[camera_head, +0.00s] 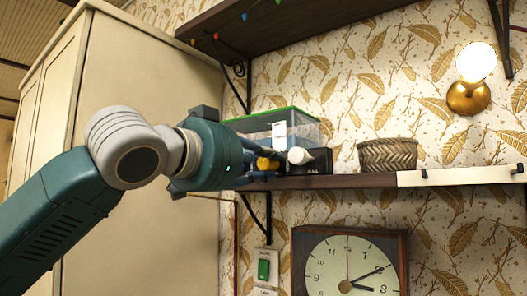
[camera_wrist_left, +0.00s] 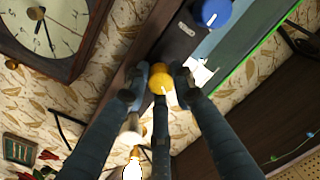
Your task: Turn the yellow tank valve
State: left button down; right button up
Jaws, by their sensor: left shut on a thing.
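The yellow tank valve (camera_head: 264,164) is a round knob at the shelf's left end, in front of the clear tank (camera_head: 297,127) with a green rim. My left gripper (camera_head: 266,174) is shut on it. In the left wrist view, the yellow valve (camera_wrist_left: 161,82) sits between the dark fingers of my left gripper (camera_wrist_left: 161,88), with a pale line on its face. A white knob (camera_head: 298,156) is just right of it, and it also shows in the left wrist view (camera_wrist_left: 130,130). A blue knob (camera_wrist_left: 216,13) is on the other side. My right gripper is not in view.
A dark box (camera_head: 319,162) and a woven basket (camera_head: 387,155) stand on the shelf (camera_head: 350,181). A wall clock (camera_head: 348,265) and a green switch (camera_head: 264,269) are below. An upper shelf (camera_head: 300,22) hangs above; a tall cabinet (camera_head: 150,70) stands at left.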

pick_arm(q)
jog(key=m+p, duration=0.5)
jog(key=m, duration=0.1)
jog(key=shift+m, duration=0.3)
jog(key=shift+a+m+h+p, duration=0.1)
jog(key=shift+m+h+p, duration=0.3)
jog(key=shift+m+p, duration=2)
jog(key=shift+m, duration=0.3)
jog(key=c, duration=1.5)
grip_release()
jog(key=shift+w, duration=0.1)
jog(key=shift+o, duration=0.2)
jog(key=v, duration=1.2)
